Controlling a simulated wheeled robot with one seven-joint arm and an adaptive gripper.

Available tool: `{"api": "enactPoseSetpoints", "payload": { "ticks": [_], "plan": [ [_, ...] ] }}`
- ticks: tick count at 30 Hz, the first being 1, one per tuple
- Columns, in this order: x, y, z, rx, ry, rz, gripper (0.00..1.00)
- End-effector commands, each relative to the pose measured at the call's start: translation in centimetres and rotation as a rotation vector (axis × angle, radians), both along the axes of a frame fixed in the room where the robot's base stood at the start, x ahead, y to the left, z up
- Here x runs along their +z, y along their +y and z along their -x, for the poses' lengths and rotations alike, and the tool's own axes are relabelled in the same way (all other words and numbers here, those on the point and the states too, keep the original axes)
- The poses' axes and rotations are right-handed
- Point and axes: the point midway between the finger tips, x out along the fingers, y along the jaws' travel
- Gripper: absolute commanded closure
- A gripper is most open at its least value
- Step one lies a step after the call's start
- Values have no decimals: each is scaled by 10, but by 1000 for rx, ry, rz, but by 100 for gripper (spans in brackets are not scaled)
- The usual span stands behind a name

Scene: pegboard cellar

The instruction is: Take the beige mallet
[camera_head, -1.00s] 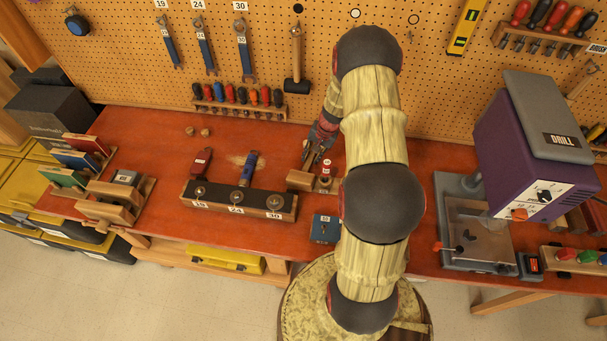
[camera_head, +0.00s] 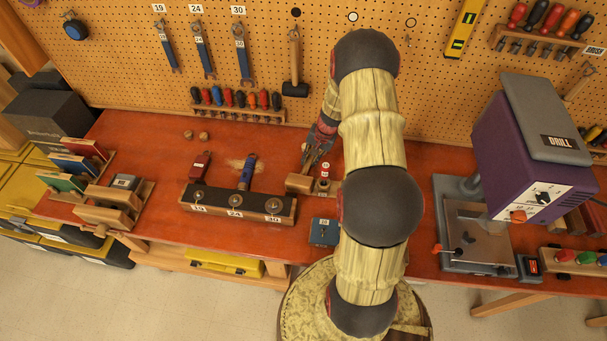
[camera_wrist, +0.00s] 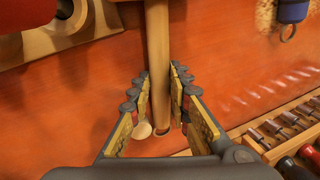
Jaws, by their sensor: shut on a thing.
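The beige mallet (camera_head: 299,183) lies on the red-brown bench with its block head toward the front edge, left of my arm. Its handle (camera_wrist: 157,60) runs down the middle of the wrist view, between my fingers. My gripper (camera_head: 311,158) reaches down to it from behind, and in the wrist view my gripper (camera_wrist: 161,100) is shut on the handle, a finger on each side. Whether the mallet touches the bench I cannot tell.
A small wooden stand (camera_head: 323,187) with a red-and-white piece is close right of the mallet head. A blue box (camera_head: 324,231) is in front. A wrench block (camera_head: 237,203) is left, a screwdriver rack (camera_head: 238,112) behind. Another mallet (camera_head: 294,68) hangs on the pegboard.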

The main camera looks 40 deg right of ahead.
Motion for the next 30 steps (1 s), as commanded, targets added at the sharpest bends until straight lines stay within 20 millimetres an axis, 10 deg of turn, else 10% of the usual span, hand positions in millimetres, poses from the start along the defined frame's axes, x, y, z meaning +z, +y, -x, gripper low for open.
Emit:
{"api": "enactPoseSetpoints", "payload": {
  "ticks": [11, 30],
  "plan": [
    [18, -1, -1, -1, -2, 2, 100],
    [141, -1, -1, 0, -2, 2, 100]
  ]
}}
